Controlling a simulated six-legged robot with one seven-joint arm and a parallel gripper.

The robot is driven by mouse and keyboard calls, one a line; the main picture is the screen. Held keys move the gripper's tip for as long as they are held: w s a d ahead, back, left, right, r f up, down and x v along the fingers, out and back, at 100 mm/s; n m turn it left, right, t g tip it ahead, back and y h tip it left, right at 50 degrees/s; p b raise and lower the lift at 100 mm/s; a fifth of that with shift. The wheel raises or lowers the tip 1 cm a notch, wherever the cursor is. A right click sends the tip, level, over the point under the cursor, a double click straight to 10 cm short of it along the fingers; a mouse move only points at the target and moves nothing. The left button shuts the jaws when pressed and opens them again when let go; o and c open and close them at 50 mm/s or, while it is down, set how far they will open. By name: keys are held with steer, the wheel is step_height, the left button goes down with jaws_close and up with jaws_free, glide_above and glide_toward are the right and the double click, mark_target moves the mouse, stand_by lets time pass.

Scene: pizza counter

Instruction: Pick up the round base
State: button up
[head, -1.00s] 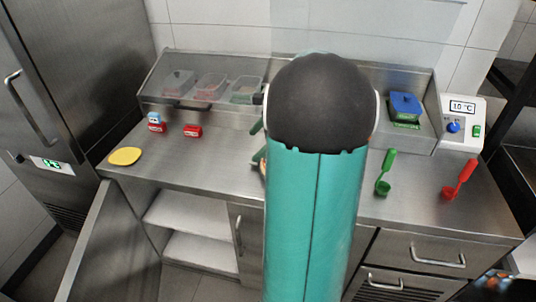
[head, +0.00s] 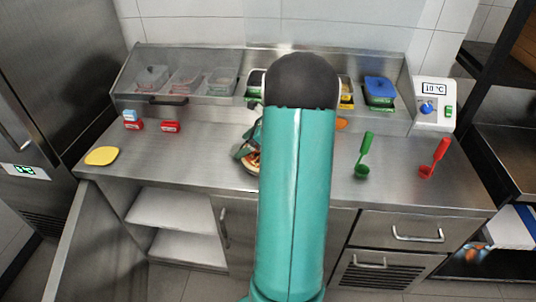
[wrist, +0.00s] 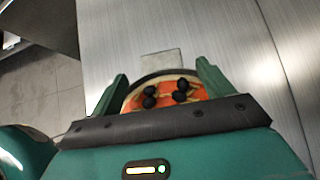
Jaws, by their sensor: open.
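A round pizza base with orange topping and black olives (wrist: 165,93) lies on the steel counter, with a dark rim along its far edge. In the head view, part of the pizza (head: 253,160) shows left of my arm; the rest is hidden. My gripper (wrist: 162,70) is open, its green fingers on the left and right of the pizza; contact cannot be told. In the head view my gripper (head: 247,143) is partly hidden behind my arm. A plain yellow disc (head: 102,156) lies apart at the counter's left end.
Lidded tubs (head: 186,82) sit behind glass at the back. The counter's front edge is close to the pizza.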

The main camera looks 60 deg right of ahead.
mark_target(234, 149)
steer(key=x, duration=0.4)
steer(key=shift+w+a, duration=0.15)
steer(key=shift+w, duration=0.35)
steer(key=c, duration=1.3)
steer(key=shift+r, duration=0.1)
